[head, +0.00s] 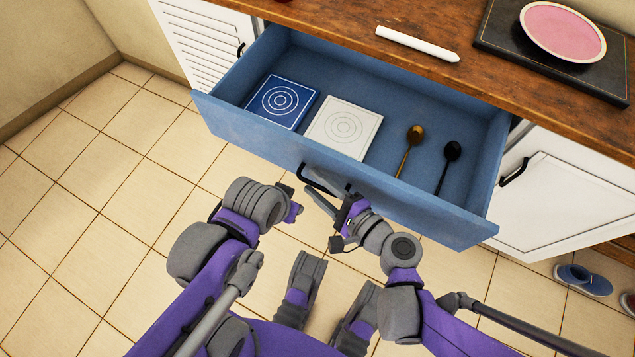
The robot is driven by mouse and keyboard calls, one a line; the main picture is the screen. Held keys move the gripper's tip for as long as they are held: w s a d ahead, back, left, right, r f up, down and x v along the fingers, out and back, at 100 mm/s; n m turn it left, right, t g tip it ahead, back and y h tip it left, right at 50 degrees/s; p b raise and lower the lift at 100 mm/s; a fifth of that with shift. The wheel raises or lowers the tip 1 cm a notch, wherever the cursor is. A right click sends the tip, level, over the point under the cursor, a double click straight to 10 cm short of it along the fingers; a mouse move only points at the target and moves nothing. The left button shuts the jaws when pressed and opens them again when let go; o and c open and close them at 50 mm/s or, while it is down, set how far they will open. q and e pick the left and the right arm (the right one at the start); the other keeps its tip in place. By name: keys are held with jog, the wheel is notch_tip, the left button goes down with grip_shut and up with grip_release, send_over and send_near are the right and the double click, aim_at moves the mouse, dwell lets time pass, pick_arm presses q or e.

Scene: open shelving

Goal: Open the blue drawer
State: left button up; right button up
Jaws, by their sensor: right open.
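The blue drawer (240,135) is pulled well out from under the wooden counter, and its inside shows. Its dark handle (316,182) is on the middle of the front panel. My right gripper (327,194) is open with its fingers at the handle. I cannot tell whether the fingers touch it. My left gripper (292,202) is just left of the right one, in front of the drawer. Its fingers are small and partly hidden, so its opening is unclear.
The drawer holds a blue coaster (282,101), a white coaster (344,127) and two spoons (410,148). A white stick (418,43) and a dark board (490,38) with a pink plate (563,32) are on the counter (340,15).

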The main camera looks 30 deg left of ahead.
jog(key=shift+d, duration=0.1)
jog(key=p+v, duration=0.2)
jog(key=v, duration=0.8)
jog(key=shift+d, duration=0.3)
jog(key=shift+s+r, duration=0.1)
jog(key=shift+s, duration=0.05)
